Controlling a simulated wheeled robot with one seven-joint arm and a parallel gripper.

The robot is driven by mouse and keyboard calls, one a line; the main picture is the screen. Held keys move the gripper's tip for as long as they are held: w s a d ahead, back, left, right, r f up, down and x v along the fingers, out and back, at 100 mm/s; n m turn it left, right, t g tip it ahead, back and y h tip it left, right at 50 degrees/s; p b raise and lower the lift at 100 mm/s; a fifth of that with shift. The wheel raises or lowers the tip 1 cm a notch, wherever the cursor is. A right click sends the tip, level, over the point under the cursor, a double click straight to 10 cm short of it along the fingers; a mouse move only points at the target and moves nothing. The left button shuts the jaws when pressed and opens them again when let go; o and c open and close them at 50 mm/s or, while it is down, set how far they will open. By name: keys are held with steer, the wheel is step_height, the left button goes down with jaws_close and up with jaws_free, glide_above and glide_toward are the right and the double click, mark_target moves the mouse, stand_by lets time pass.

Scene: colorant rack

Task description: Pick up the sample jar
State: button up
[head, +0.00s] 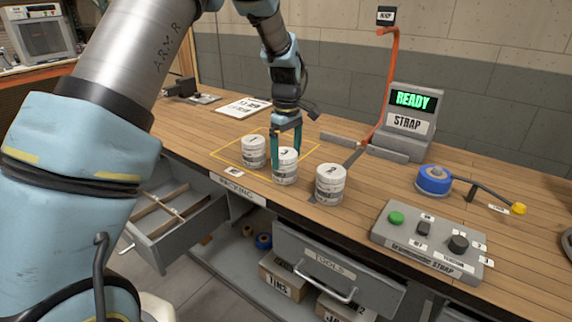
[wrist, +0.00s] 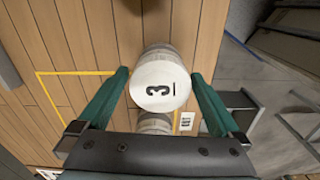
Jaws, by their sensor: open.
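Three white jars with grey bands stand upright on the wooden bench: jar 1 (head: 253,152), jar 3 (head: 286,170) and jar 2 (head: 330,184). None shows the word "sample" that I can read. My gripper (head: 286,152) is open, pointing down at jar 3, with its green fingers on either side. In the wrist view, the lid of jar 3 (wrist: 160,86) lies between the spread fingertips (wrist: 160,76); I cannot tell whether either touches it. Another jar (wrist: 155,123) is partly hidden behind my gripper's body.
A yellow outline (head: 222,161) marks the bench around jar 1. Open drawers (head: 190,225) project below the front edge. A paper sheet (head: 243,107) lies behind.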

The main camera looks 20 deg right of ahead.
mark_target(285, 167)
steer(key=f+p, duration=0.1)
steer(key=f, duration=0.3)
steer(key=shift+w+a+f+p, duration=0.15)
steer(key=shift+w+f+p, duration=0.05)
steer(key=shift+f+p, duration=0.2)
steer(key=c, duration=1.2)
steer(key=shift+c, duration=0.5)
steer(key=shift+r, duration=0.15)
